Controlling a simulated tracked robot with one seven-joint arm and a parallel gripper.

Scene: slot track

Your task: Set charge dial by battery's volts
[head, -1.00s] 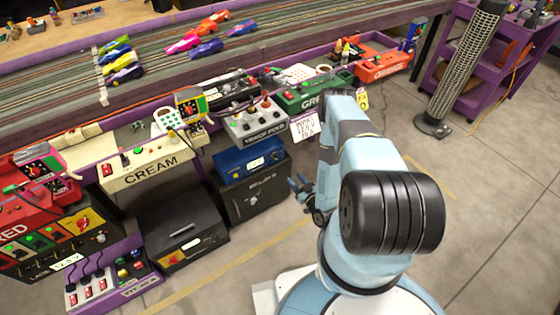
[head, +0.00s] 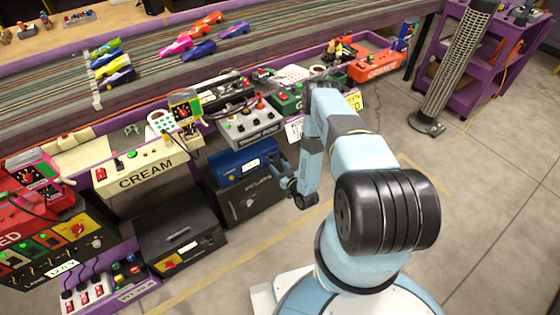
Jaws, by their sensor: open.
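A blue box (head: 232,166) with a small white label, possibly the battery, sits on a black cabinet (head: 252,203) below the track's edge. Its label is too small to read. A faint round knob shows on the cabinet's front, its setting unreadable. A yellow panel with a dial (head: 78,229) is on the dark unit at left, above a white label (head: 62,268) with a voltage that I cannot read surely. I cannot tell which is the charge dial. My gripper (head: 281,174) is open and empty, just right of the blue box and cabinet, seemingly apart from them.
A black case (head: 180,222) stands left of the cabinet. The cream console (head: 150,165), a grey button box (head: 252,125) and a red bin (head: 378,68) line the track. A tall mesh column (head: 460,75) stands at right.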

